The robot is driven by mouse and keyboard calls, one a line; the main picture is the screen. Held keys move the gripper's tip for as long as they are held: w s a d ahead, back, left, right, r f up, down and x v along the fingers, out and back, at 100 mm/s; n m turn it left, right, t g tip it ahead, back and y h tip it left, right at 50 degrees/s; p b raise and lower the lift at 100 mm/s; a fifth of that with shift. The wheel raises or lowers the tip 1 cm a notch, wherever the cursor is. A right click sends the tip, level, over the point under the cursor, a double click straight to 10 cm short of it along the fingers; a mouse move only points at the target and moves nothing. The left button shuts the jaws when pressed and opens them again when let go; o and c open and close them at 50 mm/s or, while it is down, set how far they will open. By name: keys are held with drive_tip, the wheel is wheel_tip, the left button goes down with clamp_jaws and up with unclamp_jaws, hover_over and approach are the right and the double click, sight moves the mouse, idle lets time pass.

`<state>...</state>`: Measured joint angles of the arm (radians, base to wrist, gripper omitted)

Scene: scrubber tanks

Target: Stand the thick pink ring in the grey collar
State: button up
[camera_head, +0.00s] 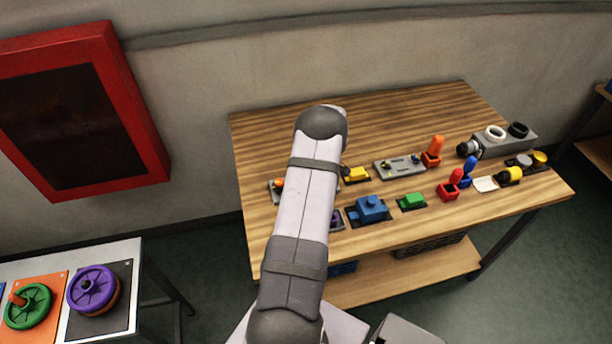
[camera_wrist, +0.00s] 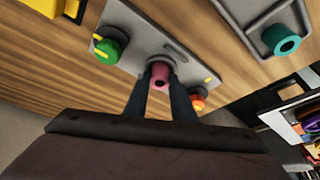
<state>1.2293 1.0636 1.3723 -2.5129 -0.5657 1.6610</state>
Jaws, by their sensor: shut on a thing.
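In the wrist view my gripper (camera_wrist: 161,84) is shut on the thick pink ring (camera_wrist: 160,71), one dark finger on each side. The ring is in front of the middle of a grey panel (camera_wrist: 140,37), between a green knob and an orange knob. I cannot tell whether the ring touches the panel. In the head view my arm hides the gripper and the ring; only the panel's edge (camera_head: 272,196) shows left of the arm.
The green knob (camera_wrist: 108,47) and orange knob (camera_wrist: 198,99) are close beside my fingers. A teal ring (camera_wrist: 281,40) is on a grey tray at the upper right. In the head view the wooden table (camera_head: 262,132) has several fixtures to the right and bare wood behind.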

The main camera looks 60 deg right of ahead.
drive_tip(key=o, duration=2)
drive_tip(key=shift+r, duration=0.15)
wheel_tip(320, 180, up, 5)
drive_tip(key=p, duration=0.6)
drive_tip(key=shift+r, duration=0.9)
